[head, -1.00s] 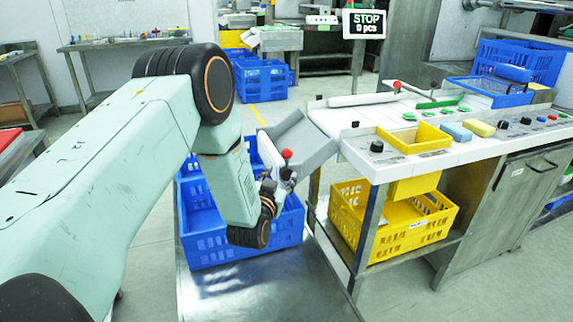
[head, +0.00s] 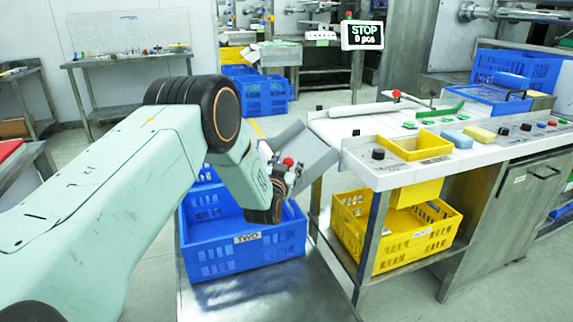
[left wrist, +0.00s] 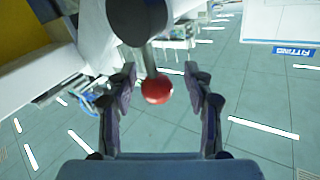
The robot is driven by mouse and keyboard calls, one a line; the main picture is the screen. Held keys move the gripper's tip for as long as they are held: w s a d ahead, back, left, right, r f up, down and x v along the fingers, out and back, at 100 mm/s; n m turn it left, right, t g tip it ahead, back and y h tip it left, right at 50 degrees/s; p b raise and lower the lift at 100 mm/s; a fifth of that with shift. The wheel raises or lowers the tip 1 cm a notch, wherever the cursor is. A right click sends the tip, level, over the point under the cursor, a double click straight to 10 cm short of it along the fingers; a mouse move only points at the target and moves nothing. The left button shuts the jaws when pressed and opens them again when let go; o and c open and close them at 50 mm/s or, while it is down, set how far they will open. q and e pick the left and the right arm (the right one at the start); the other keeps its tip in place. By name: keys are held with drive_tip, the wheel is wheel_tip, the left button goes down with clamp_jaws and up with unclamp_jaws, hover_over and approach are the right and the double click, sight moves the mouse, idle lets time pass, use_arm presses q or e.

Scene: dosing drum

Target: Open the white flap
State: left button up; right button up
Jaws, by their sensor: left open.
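A white flap-like panel (head: 265,151) shows beside the grey chute (head: 305,150) at the left end of the white counter, partly hidden by my left arm. A red ball knob (head: 288,161) is at my left gripper (head: 284,175). In the left wrist view the red knob (left wrist: 157,90), on a grey stem from a dark round hub, lies between the open fingers of the left gripper (left wrist: 160,78). I see no finger closed on it. A second long white bar (head: 366,109) lies on the counter, with another red knob (head: 396,93) near it. My right gripper is not in view.
A blue crate (head: 245,262) stands below my left gripper on a metal surface. The counter carries a yellow tray (head: 414,146), sponges and buttons. A yellow crate (head: 400,238) sits on the shelf below. A screen (head: 362,35) reads STOP, 0 pcs.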

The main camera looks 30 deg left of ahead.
use_arm(q)
drive_tip(key=shift+s+d+r, duration=0.1)
drive_tip(key=shift+d+r, duration=0.2)
drive_tip(key=shift+d, duration=0.1)
drive_tip(key=shift+c, duration=1.3)
drive_tip(key=shift+a+f, duration=0.15)
drive_tip(key=shift+a, duration=0.15)
drive_tip(key=c, duration=0.4)
drive_tip(key=shift+d, duration=0.1)
clamp_jaws()
